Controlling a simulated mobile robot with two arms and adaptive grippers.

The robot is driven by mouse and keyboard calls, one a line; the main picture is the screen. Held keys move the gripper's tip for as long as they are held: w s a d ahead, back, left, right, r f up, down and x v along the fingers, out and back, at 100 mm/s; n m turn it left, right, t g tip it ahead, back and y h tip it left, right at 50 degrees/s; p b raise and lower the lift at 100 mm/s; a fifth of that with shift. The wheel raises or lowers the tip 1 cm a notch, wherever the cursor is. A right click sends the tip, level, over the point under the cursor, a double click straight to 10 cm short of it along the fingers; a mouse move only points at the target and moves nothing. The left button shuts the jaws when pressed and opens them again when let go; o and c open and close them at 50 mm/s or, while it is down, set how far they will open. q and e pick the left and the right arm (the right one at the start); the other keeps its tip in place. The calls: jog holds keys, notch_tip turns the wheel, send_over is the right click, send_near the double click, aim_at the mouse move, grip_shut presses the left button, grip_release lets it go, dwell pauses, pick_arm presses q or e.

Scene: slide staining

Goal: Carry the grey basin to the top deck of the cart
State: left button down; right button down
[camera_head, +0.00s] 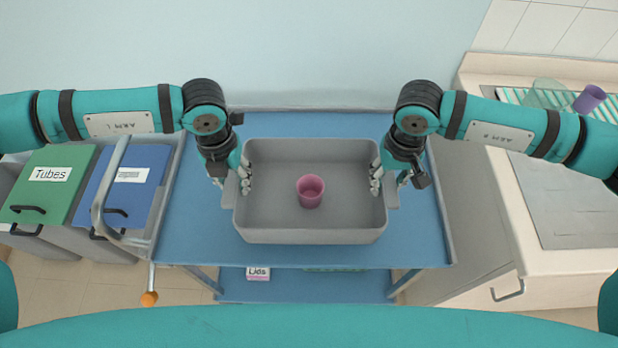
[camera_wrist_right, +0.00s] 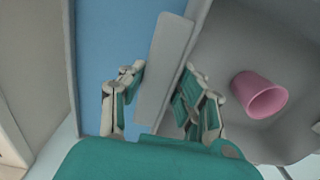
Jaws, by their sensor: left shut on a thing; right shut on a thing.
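The grey basin (camera_head: 310,236) is over the blue top deck of the cart (camera_head: 200,237); I cannot tell whether it rests on the deck or hangs just above it. A pink cup (camera_head: 310,191) stands inside the basin. My left gripper (camera_head: 243,180) is shut on the basin's left side wall or handle. My right gripper (camera_head: 378,180) is shut on the basin's right handle. In the right wrist view, the fingers of my right gripper (camera_wrist_right: 155,100) sit on both sides of the grey handle (camera_wrist_right: 165,62), and the cup (camera_wrist_right: 258,95) shows inside the basin.
A green Tubes bin (camera_head: 48,185) and a blue bin (camera_head: 125,190) stand left of the cart. A counter (camera_head: 520,240) with a purple cup (camera_head: 589,99) and a greenish bowl (camera_head: 550,93) is at the right. A Lids box (camera_head: 259,273) is on the cart's lower deck.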

pick_arm(q)
jog(key=shift+w+a, duration=0.15)
jog(key=shift+a, duration=0.1)
pick_arm(e)
jog(key=shift+d, duration=0.25)
pick_arm(q)
jog(key=shift+a, duration=0.15)
pick_arm(e)
jog(key=shift+a+r, duration=0.1)
jog(key=shift+r, duration=0.05)
pick_arm(q)
jog(key=shift+r, duration=0.1)
pick_arm(e)
jog(key=shift+s, duration=0.1)
